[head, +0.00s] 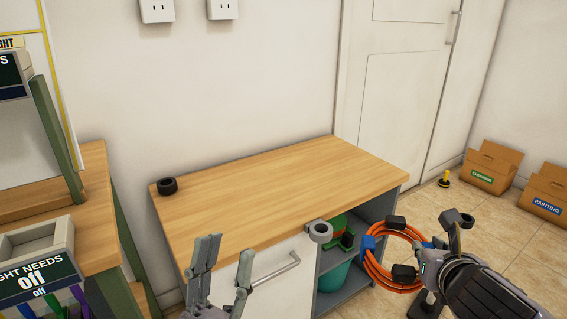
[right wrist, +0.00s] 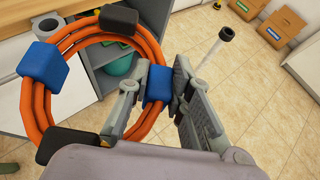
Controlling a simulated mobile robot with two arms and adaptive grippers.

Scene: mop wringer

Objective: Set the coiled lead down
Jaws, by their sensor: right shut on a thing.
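The coiled lead (head: 374,270) is a loop of orange cable with blue and black blocks around it. My right gripper (head: 440,248) holds it in the air, in front of the open shelves at the cabinet's right end. In the right wrist view the lead (right wrist: 36,105) hangs left of the fingers, and my right gripper (right wrist: 156,88) is shut on its right side at a blue block. My left gripper (head: 224,268) is open and empty, with its fingers apart in front of the cabinet's white front. The wooden worktop (head: 290,180) is mostly bare.
A black ring (head: 167,186) stands at the worktop's back left corner. A grey ring-shaped piece (head: 320,232) is at its front edge. A teal bucket (head: 334,276) is on the shelves. Cardboard boxes (head: 492,167) stand on the tiled floor at right.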

